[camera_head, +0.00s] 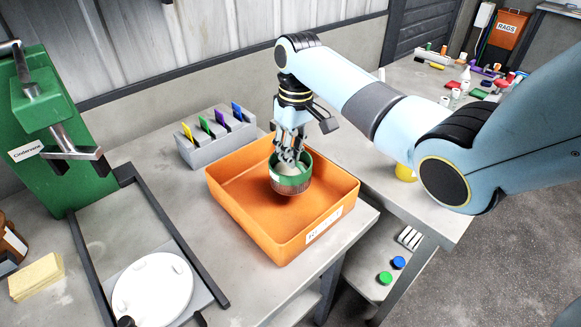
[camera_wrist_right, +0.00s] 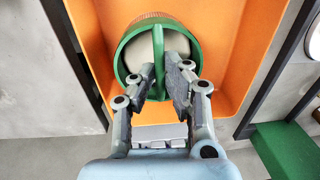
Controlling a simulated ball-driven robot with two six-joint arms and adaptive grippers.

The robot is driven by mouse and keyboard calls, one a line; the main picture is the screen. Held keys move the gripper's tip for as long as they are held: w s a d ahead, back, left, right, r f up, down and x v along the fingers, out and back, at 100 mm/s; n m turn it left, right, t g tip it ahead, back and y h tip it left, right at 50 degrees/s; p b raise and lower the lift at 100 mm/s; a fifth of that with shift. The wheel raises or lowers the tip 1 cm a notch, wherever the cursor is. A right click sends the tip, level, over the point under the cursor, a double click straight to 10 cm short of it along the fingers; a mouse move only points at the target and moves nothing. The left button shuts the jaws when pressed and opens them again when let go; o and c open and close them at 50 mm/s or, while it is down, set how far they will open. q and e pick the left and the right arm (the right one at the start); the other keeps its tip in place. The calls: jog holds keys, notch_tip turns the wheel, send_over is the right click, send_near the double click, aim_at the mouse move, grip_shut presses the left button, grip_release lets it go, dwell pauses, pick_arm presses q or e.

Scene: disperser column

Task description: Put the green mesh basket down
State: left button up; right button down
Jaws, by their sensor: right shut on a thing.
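The green mesh basket (camera_head: 289,183) has a green rim and a silvery lower part, and stands roughly upright within the outline of the orange tray (camera_head: 238,215). I cannot tell whether it touches the tray floor. My right gripper (camera_head: 289,154) comes from above and is shut on the basket. In the right wrist view, the fingers of the gripper (camera_wrist_right: 160,78) close on the green bar across the basket (camera_wrist_right: 123,60), with the orange tray (camera_wrist_right: 228,45) behind it. My left gripper is not in view.
A grey rack (camera_head: 205,150) with several coloured tabs stands behind the tray. A green press (camera_head: 48,130) and a white disc plate (camera_head: 152,290) are at left, with a yellow sponge (camera_head: 36,277). The bench's front edge lies close to the tray's right side.

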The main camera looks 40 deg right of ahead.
jog(key=shift+f, duration=2.05)
jog(key=c, duration=1.4)
grip_release()
notch_tip(320, 180, up, 12)
jog(key=shift+d, duration=0.4)
